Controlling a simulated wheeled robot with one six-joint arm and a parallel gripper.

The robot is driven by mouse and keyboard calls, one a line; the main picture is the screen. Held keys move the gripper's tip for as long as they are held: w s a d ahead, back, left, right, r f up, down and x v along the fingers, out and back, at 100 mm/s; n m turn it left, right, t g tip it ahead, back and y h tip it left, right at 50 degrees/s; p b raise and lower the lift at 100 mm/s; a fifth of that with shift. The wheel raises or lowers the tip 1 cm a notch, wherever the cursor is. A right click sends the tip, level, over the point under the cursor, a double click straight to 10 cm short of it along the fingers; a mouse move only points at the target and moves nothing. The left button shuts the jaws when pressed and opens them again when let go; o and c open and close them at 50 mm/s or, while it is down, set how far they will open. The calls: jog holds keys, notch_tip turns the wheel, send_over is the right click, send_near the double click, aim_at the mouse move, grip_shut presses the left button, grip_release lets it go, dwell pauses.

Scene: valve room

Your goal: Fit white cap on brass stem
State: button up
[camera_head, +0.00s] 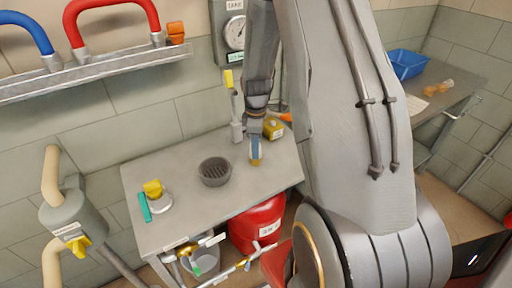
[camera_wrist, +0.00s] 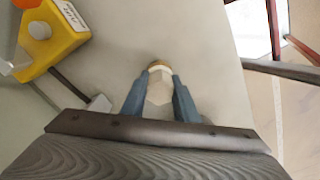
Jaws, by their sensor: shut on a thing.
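My gripper (camera_head: 255,150) points down over the right part of the grey worktop, its blue fingers close together. In the wrist view its fingers (camera_wrist: 158,98) are shut on a pale, white faceted piece, which looks like the white cap (camera_wrist: 158,90). A tan, brass-coloured rounded end (camera_wrist: 160,64) shows just beyond the cap; a tan tip also shows below the fingers in the head view. I cannot tell whether this is the brass stem or part of the held piece, nor whether it touches the worktop. No other brass stem is clear to me.
On the worktop (camera_head: 190,165) stand a dark round bowl (camera_head: 214,172), a yellow-topped fitting (camera_head: 153,190), a teal block (camera_head: 144,207) and a grey post (camera_head: 236,115). A yellow box (camera_head: 273,129) sits close behind my gripper. A red container (camera_head: 258,225) is below.

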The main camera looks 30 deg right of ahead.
dwell(0.4)
jog(key=o, duration=1.6)
jog(key=shift+r, duration=0.1)
jog(key=shift+r+p, duration=2.5)
jog(key=shift+r, duration=0.95)
jog(key=shift+r+b, duration=1.4)
jog(key=shift+r, duration=2.45)
jog(key=s+a+f+m+b, duration=0.1)
jog(key=s+a+m+b, duration=0.1)
jog(key=s+a, duration=0.3)
jog(key=s+a+f+m+t+b, duration=0.1)
jog(key=s+a+m+b, duration=0.1)
jog(key=s+a+m, duration=0.3)
jog(key=s+a+f+m+b, duration=0.1)
jog(key=s+a+m+b, duration=0.1)
jog(key=s+a+m, duration=0.2)
jog(key=shift+s+a, duration=0.55)
jog(key=shift+a, duration=0.1)
